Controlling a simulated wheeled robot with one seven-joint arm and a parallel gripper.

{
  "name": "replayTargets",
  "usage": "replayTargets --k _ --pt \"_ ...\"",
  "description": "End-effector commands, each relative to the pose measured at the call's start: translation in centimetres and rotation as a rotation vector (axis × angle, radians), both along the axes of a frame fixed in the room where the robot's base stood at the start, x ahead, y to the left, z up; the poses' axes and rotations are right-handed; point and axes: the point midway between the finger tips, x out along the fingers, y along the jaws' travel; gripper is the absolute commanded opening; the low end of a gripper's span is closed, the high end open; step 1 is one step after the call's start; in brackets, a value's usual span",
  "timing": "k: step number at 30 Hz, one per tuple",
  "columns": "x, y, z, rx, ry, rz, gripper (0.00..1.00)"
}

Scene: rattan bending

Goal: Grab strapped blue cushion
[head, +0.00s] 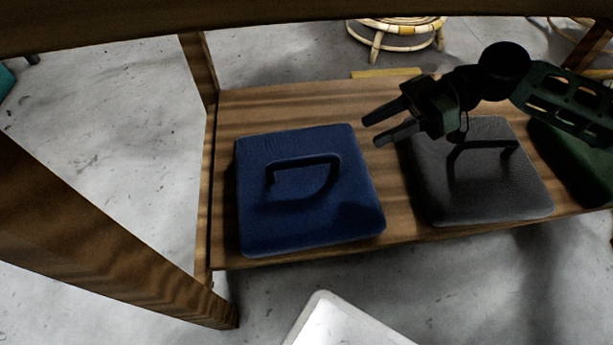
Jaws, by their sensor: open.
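The blue cushion (265,227) lies flat on the left part of a wooden shelf. A dark blue strap (305,160) stands up as a loop from its top. My gripper (370,131) reaches in from the right, its two fingers pointing left. It is open and empty, to the right of the strap, apart from it in the picture. Its height above the cushion is hard to judge.
A grey cushion (495,200) with a dark strap lies right of the blue one, below my arm. A dark green cushion (575,165) is at far right. Wooden posts (110,240) and an upper beam (270,22) frame the shelf. A rattan stool (395,35) stands behind.

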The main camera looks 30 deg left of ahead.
Motion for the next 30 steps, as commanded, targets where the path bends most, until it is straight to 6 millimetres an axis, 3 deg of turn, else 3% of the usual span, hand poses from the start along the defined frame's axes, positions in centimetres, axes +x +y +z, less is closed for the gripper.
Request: replayTargets --k 9,20,30 --pt "-4.5 4.1 -2.6 0.001 0.0 0.003 0.42" --pt "-6.2 5.7 -3.5 0.0 0.0 0.0 0.42" --pt "-9.5 8.7 -5.3 0.0 -0.001 0.001 0.42"
